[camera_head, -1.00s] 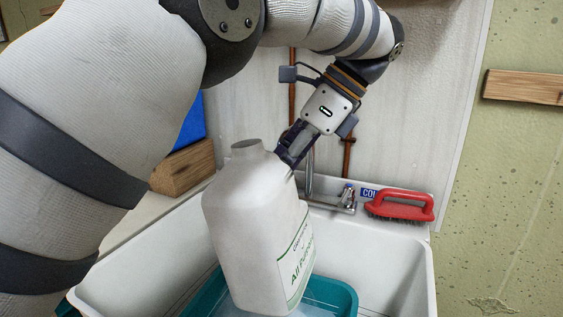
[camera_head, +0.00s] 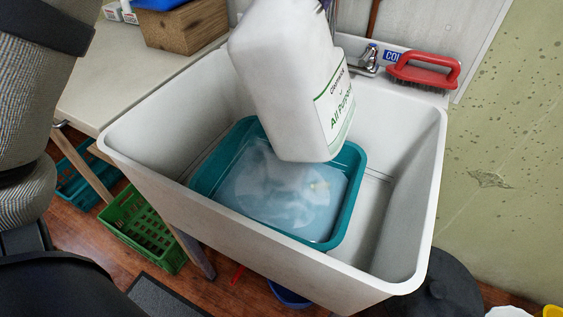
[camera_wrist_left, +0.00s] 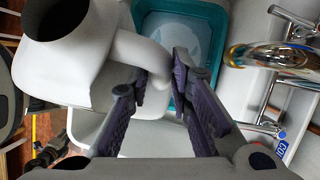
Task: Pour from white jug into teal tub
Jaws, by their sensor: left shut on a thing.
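The white jug (camera_head: 290,80) with a green-lettered label hangs above the teal tub (camera_head: 203,178), covering its back part in the head view. In the left wrist view the jug (camera_wrist_left: 105,65) shows its open, dark mouth and its handle. My left gripper (camera_wrist_left: 162,78) is shut on that handle; in the head view it is almost wholly cut off at the top edge. The jug looks near upright, with no stream visible from its mouth. The tub sits in the sink and holds pale bluish liquid. It also shows in the wrist view (camera_wrist_left: 219,15). My right gripper is not in view.
The white sink (camera_head: 270,262) has high walls around the tub. A tap (camera_head: 367,62) and a red brush (camera_head: 425,68) are at its back right. A wooden block (camera_head: 182,27) rests on the counter at left. A green crate (camera_head: 140,228) is on the floor.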

